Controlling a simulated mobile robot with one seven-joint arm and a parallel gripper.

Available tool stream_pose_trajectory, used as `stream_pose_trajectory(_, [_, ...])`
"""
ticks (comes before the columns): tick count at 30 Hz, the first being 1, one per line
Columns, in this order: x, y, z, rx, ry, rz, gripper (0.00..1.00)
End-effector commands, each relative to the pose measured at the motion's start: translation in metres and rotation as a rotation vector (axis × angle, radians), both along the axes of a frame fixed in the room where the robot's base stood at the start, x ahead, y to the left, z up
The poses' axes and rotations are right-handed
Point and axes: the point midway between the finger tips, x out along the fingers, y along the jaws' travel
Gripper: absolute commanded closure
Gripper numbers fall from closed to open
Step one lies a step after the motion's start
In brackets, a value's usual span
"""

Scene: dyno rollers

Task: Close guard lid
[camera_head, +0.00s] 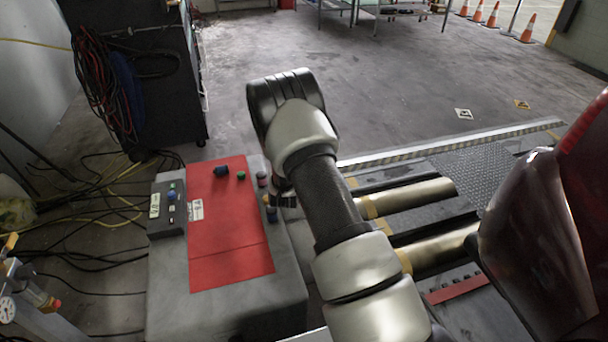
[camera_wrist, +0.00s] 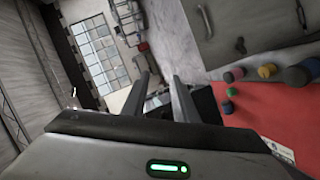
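A console with a red top panel (camera_head: 225,230) stands left of my arm in the head view. A blue knob (camera_head: 221,171) and a green button (camera_head: 241,176) sit near its far edge. The red panel (camera_wrist: 270,110) also shows at the right in the wrist view, with several coloured buttons. I cannot clearly make out the guard lid in either view. A dark piece (camera_wrist: 207,103) lies beside the right finger; I cannot tell what it is. My gripper (camera_wrist: 160,78) is open, with nothing visible between its fingers. In the head view my arm largely hides it at the console's right edge.
A small grey switch box (camera_head: 167,208) is at the console's left side. Metal rollers (camera_head: 415,195) lie in the floor right of my arm. A black cabinet (camera_head: 140,75) with hung cables stands behind the console.

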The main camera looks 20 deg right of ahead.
Motion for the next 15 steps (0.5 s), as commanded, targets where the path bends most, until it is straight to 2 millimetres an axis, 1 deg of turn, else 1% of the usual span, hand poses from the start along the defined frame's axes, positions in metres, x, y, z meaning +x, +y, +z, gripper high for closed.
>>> stream_pose_trajectory(1, [-0.008,-0.006,-0.054,-0.082,-0.003,-0.002,0.74])
stream_pose_trajectory(2, [-0.012,-0.009,-0.072,-0.134,-0.013,-0.001,0.74])
stream_pose_trajectory(3, [-0.019,-0.013,-0.094,-0.199,-0.025,-0.003,0.74])
stream_pose_trajectory(6, [-0.039,-0.020,-0.139,-0.340,-0.051,-0.006,0.74])
stream_pose_trajectory(9, [-0.056,-0.023,-0.167,-0.440,-0.069,-0.006,0.74])
stream_pose_trajectory(10, [-0.060,-0.024,-0.172,-0.463,-0.074,-0.007,0.74])
stream_pose_trajectory(12, [-0.066,-0.025,-0.180,-0.499,-0.081,-0.008,0.74])
stream_pose_trajectory(15, [-0.067,-0.027,-0.184,-0.521,-0.087,-0.009,0.74])
